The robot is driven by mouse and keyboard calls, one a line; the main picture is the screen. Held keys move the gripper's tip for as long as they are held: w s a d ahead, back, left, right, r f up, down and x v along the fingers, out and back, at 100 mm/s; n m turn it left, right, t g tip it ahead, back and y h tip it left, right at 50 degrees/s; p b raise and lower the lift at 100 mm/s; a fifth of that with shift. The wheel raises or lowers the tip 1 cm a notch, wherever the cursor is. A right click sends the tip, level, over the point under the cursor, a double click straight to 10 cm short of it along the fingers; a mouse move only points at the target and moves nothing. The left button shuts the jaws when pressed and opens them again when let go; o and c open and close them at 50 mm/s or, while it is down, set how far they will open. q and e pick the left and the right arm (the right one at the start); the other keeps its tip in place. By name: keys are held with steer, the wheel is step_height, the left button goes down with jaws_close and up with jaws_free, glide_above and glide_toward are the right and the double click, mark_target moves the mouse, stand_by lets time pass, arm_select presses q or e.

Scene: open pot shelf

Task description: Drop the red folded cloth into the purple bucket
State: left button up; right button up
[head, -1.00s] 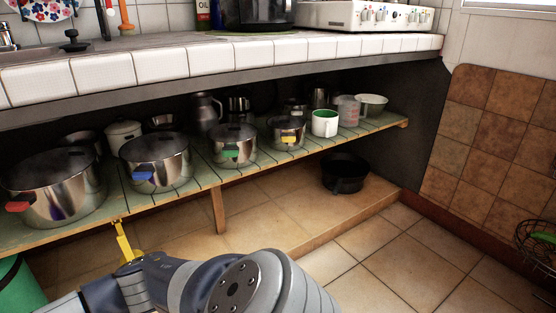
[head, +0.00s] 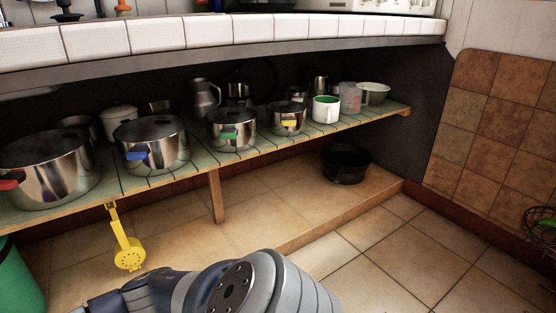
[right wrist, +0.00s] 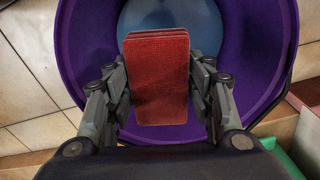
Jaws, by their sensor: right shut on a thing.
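The red folded cloth (right wrist: 158,82) is a thick rectangular stack, held between the two fingers of my right gripper (right wrist: 160,88) in the right wrist view. The gripper is shut on it. The purple bucket (right wrist: 78,50) lies behind and below the cloth in that view, with its open mouth facing the camera. The cloth overlaps the bucket's opening, and a bluish round surface (right wrist: 205,22) shows inside. I cannot tell how high the cloth is above the bucket. In the head view an arm of mine crosses the bottom, but no gripper, cloth or purple bucket shows there.
The pot shelf (head: 130,182) carries several steel pots and a white-green mug (head: 326,110). A black tub (head: 345,165) stands underneath. A green container (head: 18,285) is at lower left. Tiled floor at right is clear.

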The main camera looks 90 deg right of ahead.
steer(key=o, duration=1.2)
steer(key=shift+r, duration=0.1)
step_height(320, 180, up, 12)
steer(key=shift+a, duration=0.2)
